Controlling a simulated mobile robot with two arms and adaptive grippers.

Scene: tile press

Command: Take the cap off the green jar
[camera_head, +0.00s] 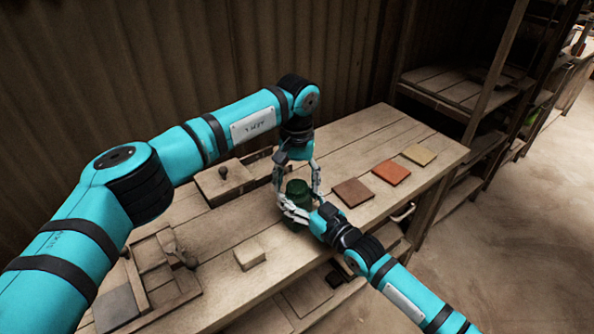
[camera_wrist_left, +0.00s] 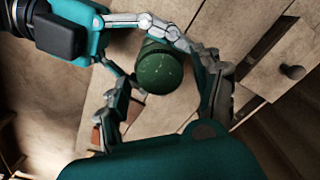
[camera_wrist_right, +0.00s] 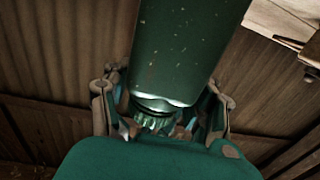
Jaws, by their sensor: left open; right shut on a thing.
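The dark green jar (camera_head: 298,190) stands on the wooden workbench, and its round green top (camera_wrist_left: 160,70) shows in the left wrist view. My right gripper (camera_head: 294,208) comes in from the front right and is shut on the jar low on its side. My left gripper (camera_head: 296,178) points down from above, open, with its fingers spread on either side of the jar's top. I cannot tell whether they touch it. In the right wrist view my right gripper (camera_wrist_right: 165,108) is partly hidden by its own palm and a large green cylinder fills the upper middle.
A pale block (camera_head: 249,254) lies front left. A knobbed wooden piece (camera_head: 222,182) and a divided tray (camera_head: 160,300) are at left. A corrugated wall stands behind.

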